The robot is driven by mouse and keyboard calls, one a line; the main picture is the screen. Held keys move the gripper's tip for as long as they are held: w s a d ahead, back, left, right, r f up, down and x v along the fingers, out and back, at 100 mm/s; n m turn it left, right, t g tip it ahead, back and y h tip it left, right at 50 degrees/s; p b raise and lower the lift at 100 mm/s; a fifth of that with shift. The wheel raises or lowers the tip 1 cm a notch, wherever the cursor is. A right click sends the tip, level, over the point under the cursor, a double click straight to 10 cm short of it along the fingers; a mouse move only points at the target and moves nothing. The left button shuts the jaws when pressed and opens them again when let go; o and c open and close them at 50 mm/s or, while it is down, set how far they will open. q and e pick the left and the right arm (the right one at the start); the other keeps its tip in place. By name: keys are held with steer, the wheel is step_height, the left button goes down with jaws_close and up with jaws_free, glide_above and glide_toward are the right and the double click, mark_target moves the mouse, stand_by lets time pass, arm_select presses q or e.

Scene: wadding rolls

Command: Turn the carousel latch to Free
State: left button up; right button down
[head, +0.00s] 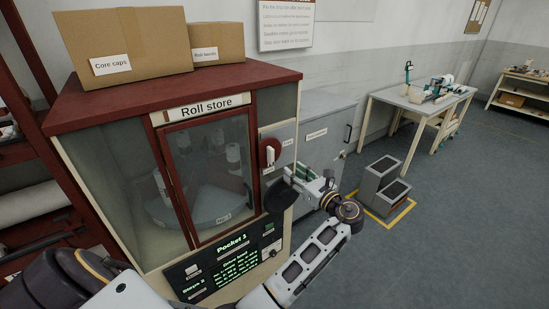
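The latch (270,153) is a red disc with a pale upright handle, on the light plate right of the roll store's glass door. Small labels beside it are too small to read. A dark round part (280,196) shows beside the gripper. The carousel (185,208) shows behind the glass, with pale rolls on it.
The roll store cabinet (75,125) has a door with a red frame and a lit panel (234,262) below. Two cardboard boxes (125,42) stand on top. A grey cabinet (325,112), a grey step stool (383,183) and a workbench (415,102) are to the right. Floor at right is clear.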

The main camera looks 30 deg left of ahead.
mark_target(273, 156)
arm_select(q)
steer(key=p+x, duration=0.1)
steer(key=x, duration=1.1)
steer(key=shift+a+p, duration=0.1)
steer(key=shift+p, duration=0.2)
steer(key=shift+c, duration=0.4)
jaws_close()
